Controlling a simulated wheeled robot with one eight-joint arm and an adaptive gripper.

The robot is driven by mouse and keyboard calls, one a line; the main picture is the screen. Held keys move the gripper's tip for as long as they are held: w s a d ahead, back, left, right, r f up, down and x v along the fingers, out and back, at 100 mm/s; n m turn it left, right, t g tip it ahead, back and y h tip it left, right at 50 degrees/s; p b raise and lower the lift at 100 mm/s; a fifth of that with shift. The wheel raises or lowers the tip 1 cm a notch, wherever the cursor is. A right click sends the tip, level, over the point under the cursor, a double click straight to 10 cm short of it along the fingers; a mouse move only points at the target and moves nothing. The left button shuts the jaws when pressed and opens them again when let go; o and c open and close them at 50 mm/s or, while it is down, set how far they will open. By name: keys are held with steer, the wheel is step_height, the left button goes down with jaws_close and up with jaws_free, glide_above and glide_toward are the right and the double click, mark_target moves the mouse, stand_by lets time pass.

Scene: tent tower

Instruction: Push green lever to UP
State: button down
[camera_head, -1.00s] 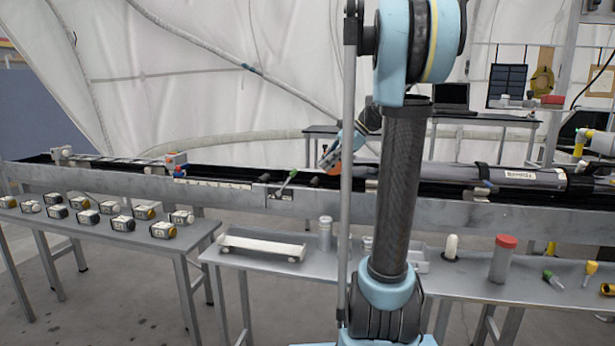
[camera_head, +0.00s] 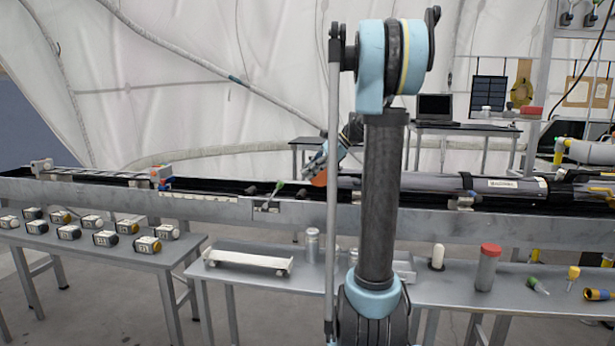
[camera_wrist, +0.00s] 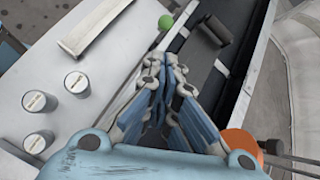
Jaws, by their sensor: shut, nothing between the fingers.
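The green lever (camera_head: 278,188) stands tilted up and to the right on a small metal bracket (camera_head: 266,206) at the front of the long rail. In the wrist view only its round green knob (camera_wrist: 165,22) shows clearly, beyond and slightly left of my fingertips. My gripper (camera_wrist: 166,66) is shut and empty, its blue finger pads close together and pointing towards the knob. The knob looks apart from the fingertips. In the head view the gripper is a little right of the lever, and my arm partly hides it, so its fingers are not clear there.
A dark roller (camera_wrist: 215,30) lies on the rail right of the knob. Metal cans (camera_wrist: 76,82) and a white tray (camera_wrist: 95,27) stand on the front table. A red-capped cylinder (camera_head: 488,268) is further right. An orange round part (camera_wrist: 241,145) shows beside my gripper.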

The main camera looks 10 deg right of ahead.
steer(key=x, duration=0.7)
steer(key=shift+a+f, duration=0.3)
steer(key=shift+a+r, duration=0.1)
steer(key=shift+r, duration=0.05)
steer(key=shift+w+a+r+h, duration=0.1)
steer(key=shift+a+r+h, duration=0.1)
steer(key=shift+h, duration=0.1)
steer(key=shift+a+r, duration=0.1)
steer(key=shift+r, duration=0.05)
steer(key=shift+w+a+r+g+h, duration=0.2)
steer(key=shift+a+r+g+h, duration=0.1)
steer(key=shift+a+r+h, duration=0.4)
steer(key=w+a+r+g+h, duration=0.1)
steer(key=w+a+h, duration=0.3)
steer(key=a, duration=0.8)
steer(key=shift+r+m+h, duration=0.3)
steer(key=shift+r+h, duration=0.1)
steer(key=shift+r, duration=0.1)
steer(key=shift+a, duration=0.15)
